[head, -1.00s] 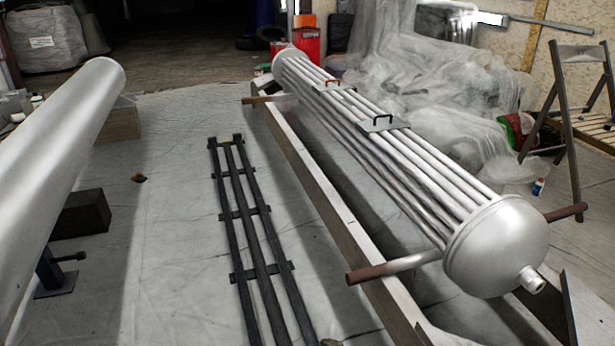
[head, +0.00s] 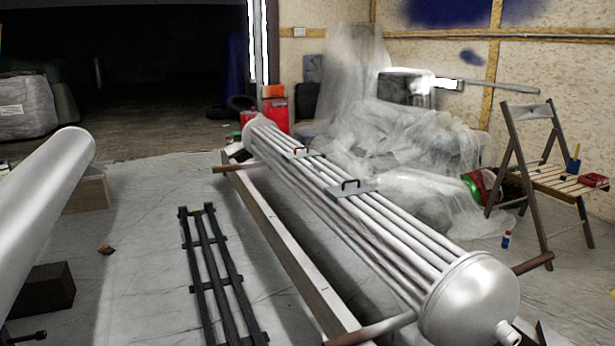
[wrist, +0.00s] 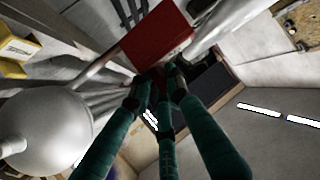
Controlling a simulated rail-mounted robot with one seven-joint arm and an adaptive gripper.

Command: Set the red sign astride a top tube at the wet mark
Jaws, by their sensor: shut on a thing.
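The red sign (wrist: 155,45) shows in the wrist view as a flat red panel beyond my fingertips. My gripper (wrist: 160,82), with teal fingers and dark tips, is shut on the sign at its near edge; the fingers hide the grip itself. The bundle of silvery top tubes (head: 375,220) runs diagonally in the head view, between two rounded ends. In the wrist view a rounded silver end (wrist: 45,130) lies to the left of my fingers, apart from them. I cannot make out the wet mark. My gripper and the sign are not in the head view.
A rusty bar (head: 370,330) juts out near the front end. A dark rack (head: 213,270) lies left, a folding chair (head: 545,180) stands right. Plastic sheeting covers things behind.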

